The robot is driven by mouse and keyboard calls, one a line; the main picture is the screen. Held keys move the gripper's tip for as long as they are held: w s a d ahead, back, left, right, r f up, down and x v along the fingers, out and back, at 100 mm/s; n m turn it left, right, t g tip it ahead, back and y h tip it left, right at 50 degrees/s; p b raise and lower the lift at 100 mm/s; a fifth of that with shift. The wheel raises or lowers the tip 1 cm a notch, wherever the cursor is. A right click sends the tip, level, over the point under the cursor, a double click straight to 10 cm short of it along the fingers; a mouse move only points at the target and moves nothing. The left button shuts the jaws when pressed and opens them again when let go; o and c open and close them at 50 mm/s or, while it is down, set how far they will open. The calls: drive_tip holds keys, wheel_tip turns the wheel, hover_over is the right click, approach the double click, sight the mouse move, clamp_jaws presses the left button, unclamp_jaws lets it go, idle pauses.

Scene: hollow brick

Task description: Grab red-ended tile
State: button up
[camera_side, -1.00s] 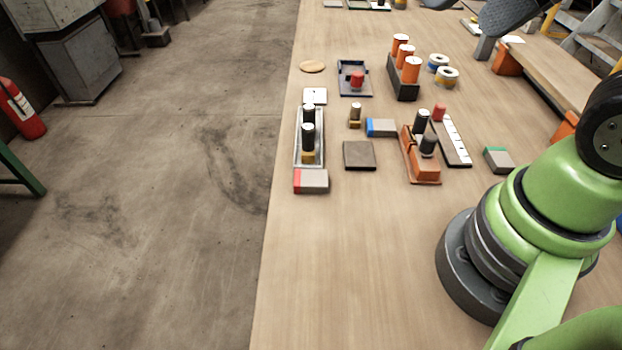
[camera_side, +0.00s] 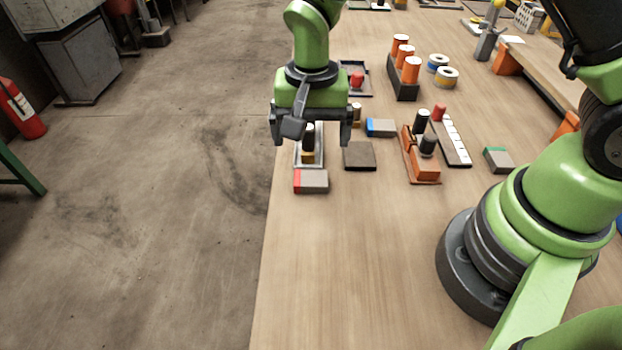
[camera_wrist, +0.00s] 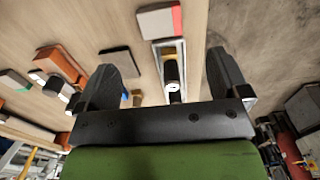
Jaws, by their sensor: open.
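The red-ended tile (camera_side: 311,181) is a grey block with a red left end. It lies flat on the table near its left edge, at the near end of a metal tray. In the wrist view the red-ended tile (camera_wrist: 159,21) is at the top, beyond the fingertips, its red end at right. My gripper (camera_side: 312,138) is open and empty, above the tray and behind the tile in the side view. Its two dark fingers (camera_wrist: 168,65) are spread wide in the wrist view. It hides part of the tray and its black-topped pegs.
The metal tray (camera_side: 299,160) with upright pegs adjoins the tile. A brown square plate (camera_side: 359,156), a blue-ended tile (camera_side: 381,128), an orange holder (camera_side: 424,170) and a green-ended tile (camera_side: 498,160) stand to the right. The table in front of the tile is clear.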

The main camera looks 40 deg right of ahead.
sight(311, 177)
wheel_tip(311, 177, down, 10)
drive_tip(key=shift+w+r, duration=0.1)
drive_tip(key=c, duration=1)
drive_tip(key=shift+c, duration=0.2)
